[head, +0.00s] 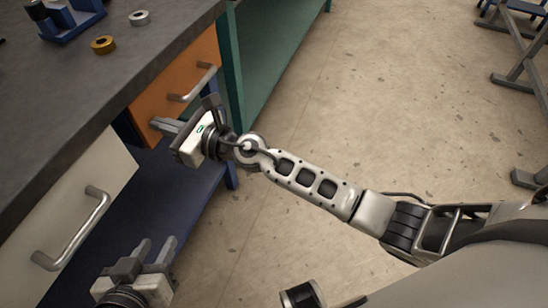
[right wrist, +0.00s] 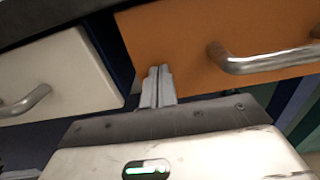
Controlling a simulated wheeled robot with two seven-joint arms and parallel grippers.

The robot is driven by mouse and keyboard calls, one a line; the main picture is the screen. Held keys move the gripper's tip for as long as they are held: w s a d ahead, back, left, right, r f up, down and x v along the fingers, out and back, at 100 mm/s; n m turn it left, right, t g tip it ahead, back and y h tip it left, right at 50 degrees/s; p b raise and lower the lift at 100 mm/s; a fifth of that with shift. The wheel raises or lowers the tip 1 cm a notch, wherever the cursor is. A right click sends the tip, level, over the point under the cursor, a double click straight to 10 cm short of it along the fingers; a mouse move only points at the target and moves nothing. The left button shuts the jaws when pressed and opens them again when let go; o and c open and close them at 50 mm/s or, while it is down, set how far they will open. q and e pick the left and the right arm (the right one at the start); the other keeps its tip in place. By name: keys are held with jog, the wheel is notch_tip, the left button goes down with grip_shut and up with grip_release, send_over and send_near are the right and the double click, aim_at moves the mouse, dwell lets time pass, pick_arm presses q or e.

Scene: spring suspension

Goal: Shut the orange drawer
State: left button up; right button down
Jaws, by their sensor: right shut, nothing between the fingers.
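The orange drawer (head: 205,50) sits under the dark bench top, with a grey metal bar handle (head: 194,83) on its front. I cannot tell how far its front stands out from the bench. My right gripper (head: 160,125) is shut and empty, with its fingers pointing at the lower left part of the orange front. In the right wrist view the shut fingers (right wrist: 158,75) overlap the lower left of the orange front (right wrist: 185,40), left of the handle (right wrist: 262,60); contact is unclear. My left gripper (head: 155,250) is open and empty, low in the head view below the white drawer.
A white drawer (head: 105,165) with a bar handle (head: 82,228) is left of the orange one. A blue lower shelf (head: 185,185) and a green frame (head: 232,70) are close by. The bench top (head: 150,50) holds a brass ring (head: 103,45) and a steel ring (head: 139,17).

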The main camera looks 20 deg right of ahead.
jog(key=shift+w+a+r, duration=0.1)
jog(key=shift+a+r, duration=0.1)
jog(key=shift+r, duration=0.05)
